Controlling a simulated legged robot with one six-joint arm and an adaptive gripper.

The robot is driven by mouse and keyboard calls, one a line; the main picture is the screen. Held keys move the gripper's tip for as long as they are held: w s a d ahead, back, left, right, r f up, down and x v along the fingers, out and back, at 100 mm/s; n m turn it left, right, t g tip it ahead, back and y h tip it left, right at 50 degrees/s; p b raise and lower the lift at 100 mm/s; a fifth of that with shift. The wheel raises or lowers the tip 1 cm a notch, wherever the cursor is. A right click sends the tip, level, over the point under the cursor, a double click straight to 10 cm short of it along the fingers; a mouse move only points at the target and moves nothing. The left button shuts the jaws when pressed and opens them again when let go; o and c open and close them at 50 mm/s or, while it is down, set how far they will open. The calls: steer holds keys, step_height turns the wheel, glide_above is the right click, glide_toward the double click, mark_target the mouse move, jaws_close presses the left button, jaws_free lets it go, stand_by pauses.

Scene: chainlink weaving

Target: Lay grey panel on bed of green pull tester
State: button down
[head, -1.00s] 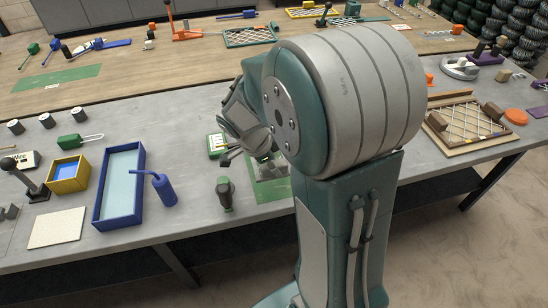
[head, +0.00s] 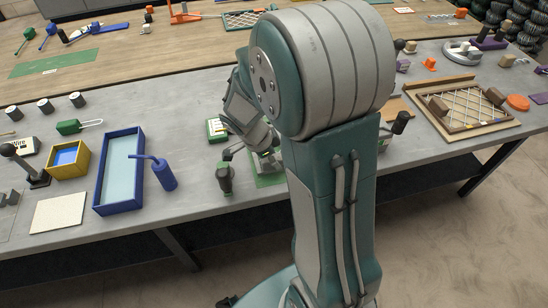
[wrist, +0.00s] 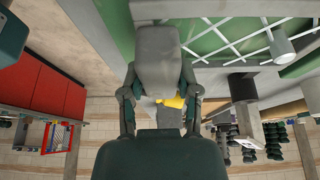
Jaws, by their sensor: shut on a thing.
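The green pull tester stands near the table's front edge in the head view; its green bed (head: 268,181) shows partly beside my arm, with a dark upright handle (head: 224,178) to its left. My gripper (head: 266,150) is low over the bed, largely hidden by my arm. In the wrist view my gripper (wrist: 165,100) is shut on the grey panel, whose grey edge bar (wrist: 235,9) and pale crossing wires show against green. Whether the panel touches the bed cannot be told.
A small green box (head: 215,130) lies behind the handle. A wooden frame with mesh (head: 465,112) lies at right.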

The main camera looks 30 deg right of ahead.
steer(key=shift+f, duration=0.4)
steer(key=shift+c, duration=1.3)
jaws_free()
steer(key=v, duration=1.2)
